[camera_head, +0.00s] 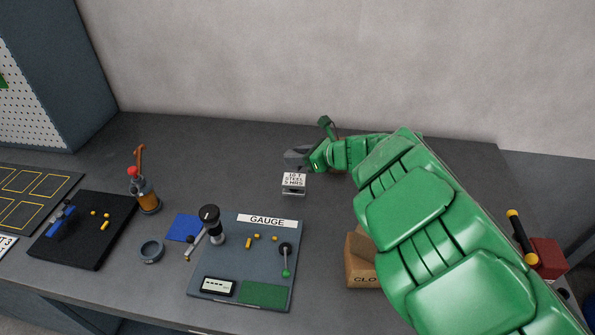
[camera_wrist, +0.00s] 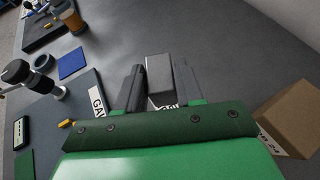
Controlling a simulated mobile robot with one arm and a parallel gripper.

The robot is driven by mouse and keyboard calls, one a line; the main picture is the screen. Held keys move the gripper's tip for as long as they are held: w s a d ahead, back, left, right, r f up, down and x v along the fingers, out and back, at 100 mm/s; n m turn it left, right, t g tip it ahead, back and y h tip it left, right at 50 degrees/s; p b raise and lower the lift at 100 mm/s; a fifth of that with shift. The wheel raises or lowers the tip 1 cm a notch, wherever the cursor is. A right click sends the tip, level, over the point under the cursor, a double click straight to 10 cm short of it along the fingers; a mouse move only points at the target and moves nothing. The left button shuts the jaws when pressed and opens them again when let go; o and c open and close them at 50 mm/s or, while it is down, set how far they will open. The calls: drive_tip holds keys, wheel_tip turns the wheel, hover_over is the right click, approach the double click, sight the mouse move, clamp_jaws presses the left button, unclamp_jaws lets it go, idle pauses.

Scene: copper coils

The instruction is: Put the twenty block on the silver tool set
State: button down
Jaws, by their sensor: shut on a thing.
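My gripper (camera_wrist: 158,80) is shut on a plain grey block (camera_wrist: 161,78); no number shows on its visible faces. The gripper (camera_head: 297,155) is at the back of the bench in the head view, its fingers pointing left. A small silver piece with a white label (camera_head: 294,180) about steel stands just in front of and below the fingers in that view. A white lettered patch (camera_wrist: 168,104) shows near the base of the held block in the wrist view, mostly hidden. I cannot tell whether it belongs to the block or to the labelled piece.
A gauge plate (camera_head: 243,294) with a lever stands front centre, beside a blue pad (camera_head: 183,228), a grey ring (camera_head: 152,250) and an amber bottle (camera_head: 149,197). A carton (camera_head: 360,273) is by my arm; a carton (camera_wrist: 288,115) shows at right in the wrist view.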

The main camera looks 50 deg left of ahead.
sight(301, 168)
drive_tip(key=shift+f, duration=2.5)
drive_tip(key=shift+f, duration=0.1)
drive_tip(key=c, duration=0.7)
unclamp_jaws()
drive_tip(key=shift+w+d+r, duration=0.25)
drive_tip(key=shift+d+r, duration=0.15)
drive_tip(key=shift+d, duration=0.1)
drive_tip(key=shift+v, duration=5.4)
drive_tip(key=shift+f, duration=0.1)
